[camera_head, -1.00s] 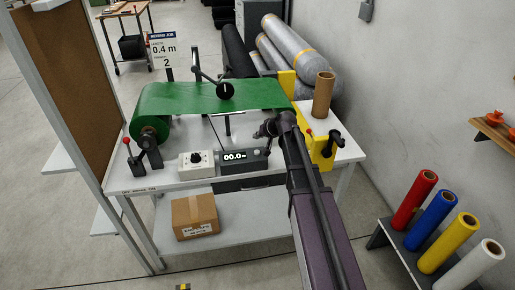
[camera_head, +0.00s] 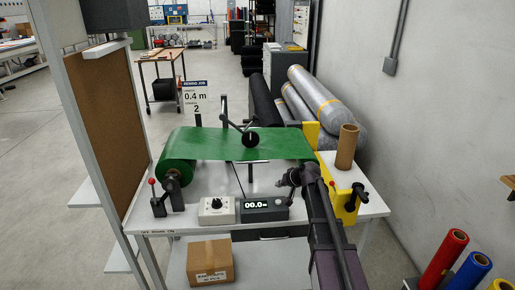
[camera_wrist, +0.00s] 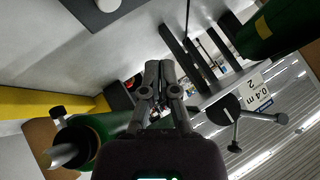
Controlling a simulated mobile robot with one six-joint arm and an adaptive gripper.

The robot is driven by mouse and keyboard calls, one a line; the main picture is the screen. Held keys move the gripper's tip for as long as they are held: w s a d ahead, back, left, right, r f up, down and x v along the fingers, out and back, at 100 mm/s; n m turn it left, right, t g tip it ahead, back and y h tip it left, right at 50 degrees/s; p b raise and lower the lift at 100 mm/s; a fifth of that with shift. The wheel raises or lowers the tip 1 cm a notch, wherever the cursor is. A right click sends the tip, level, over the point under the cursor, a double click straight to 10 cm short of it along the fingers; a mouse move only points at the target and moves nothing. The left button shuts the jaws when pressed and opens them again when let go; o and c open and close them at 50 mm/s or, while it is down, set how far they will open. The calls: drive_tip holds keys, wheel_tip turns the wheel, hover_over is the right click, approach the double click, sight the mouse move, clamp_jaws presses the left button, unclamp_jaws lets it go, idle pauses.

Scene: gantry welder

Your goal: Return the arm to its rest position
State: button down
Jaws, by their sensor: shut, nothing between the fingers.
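My arm reaches in from the lower right of the head view, over the front of the white workbench (camera_head: 140,218). Its end is near the display box (camera_head: 264,208) reading 00.0, beside a yellow frame (camera_head: 345,190). In the wrist view my gripper (camera_wrist: 160,65) has its fingers together and empty. The fingertips are too small and partly hidden by the arm to make out in the head view. A green sheet roll (camera_head: 240,145) spans the bench behind the arm; part of it shows in the wrist view (camera_wrist: 265,30).
A grey control box (camera_head: 216,209) and a red-knobbed lever (camera_head: 157,199) stand at the bench's front left. A brown cardboard tube (camera_head: 347,147) stands at the right. A carton (camera_head: 210,262) sits on the lower shelf. Coloured rolls (camera_head: 443,255) stand at lower right.

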drive_tip(key=s+f+n+g+h, duration=0.1)
drive_tip(key=s+f+g+h, duration=0.1)
drive_tip(key=s, duration=1.2)
drive_tip(key=s+f+g+h, duration=0.3)
drive_tip(key=s+g, duration=0.2)
drive_tip(key=s, duration=0.9)
drive_tip(key=shift+s+f+n, duration=0.15)
drive_tip(key=shift+s+n, duration=0.15)
drive_tip(key=shift+n, duration=0.1)
